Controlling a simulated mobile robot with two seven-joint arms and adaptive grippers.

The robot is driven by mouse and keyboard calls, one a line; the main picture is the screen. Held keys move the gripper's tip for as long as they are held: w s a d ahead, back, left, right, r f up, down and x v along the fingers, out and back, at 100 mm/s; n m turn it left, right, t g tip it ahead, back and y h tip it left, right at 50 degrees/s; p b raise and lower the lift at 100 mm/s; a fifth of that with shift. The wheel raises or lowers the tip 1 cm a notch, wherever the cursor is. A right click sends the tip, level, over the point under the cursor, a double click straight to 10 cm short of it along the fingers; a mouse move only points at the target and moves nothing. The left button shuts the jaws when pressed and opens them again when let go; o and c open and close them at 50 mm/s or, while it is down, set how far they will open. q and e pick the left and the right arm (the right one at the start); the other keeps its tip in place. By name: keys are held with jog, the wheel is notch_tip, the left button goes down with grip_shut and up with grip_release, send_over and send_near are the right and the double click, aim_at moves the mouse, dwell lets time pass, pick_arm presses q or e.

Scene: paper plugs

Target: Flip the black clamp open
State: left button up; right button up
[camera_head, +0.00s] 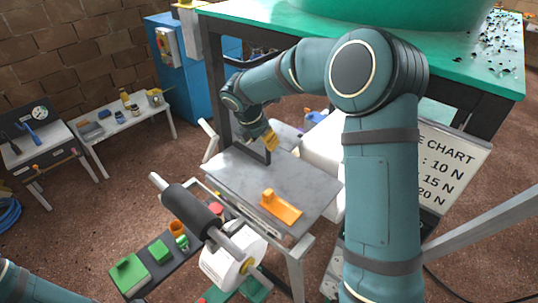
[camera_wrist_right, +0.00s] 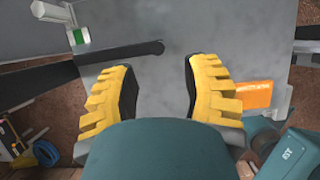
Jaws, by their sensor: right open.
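The black clamp appears as a dark bar (camera_wrist_right: 110,57) in the right wrist view. It comes in from the left and ends in a rounded tip just beyond my fingertips. In the head view, a dark bar (camera_head: 253,153) beside the right gripper looks like the same clamp. My right gripper (camera_head: 269,138) has yellow fingers and hangs over the far part of the grey plate (camera_head: 230,175). In the right wrist view the right gripper (camera_wrist_right: 163,64) is open, with nothing between its fingers. I cannot tell whether it touches the clamp. My left gripper is outside the view.
An orange block (camera_head: 281,208) sits on the plate's near right part. A black roller (camera_head: 192,208) and a white paper roll (camera_head: 232,262) are in front. The green-topped table (camera_head: 450,75) rises behind. A chart board (camera_head: 452,165) stands at right.

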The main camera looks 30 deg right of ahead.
aim_at(270, 161)
jog(key=b+x, duration=0.1)
jog(key=x, duration=0.7)
jog(key=shift+w+f, duration=0.2)
jog(key=shift+f, duration=0.15)
grip_shut()
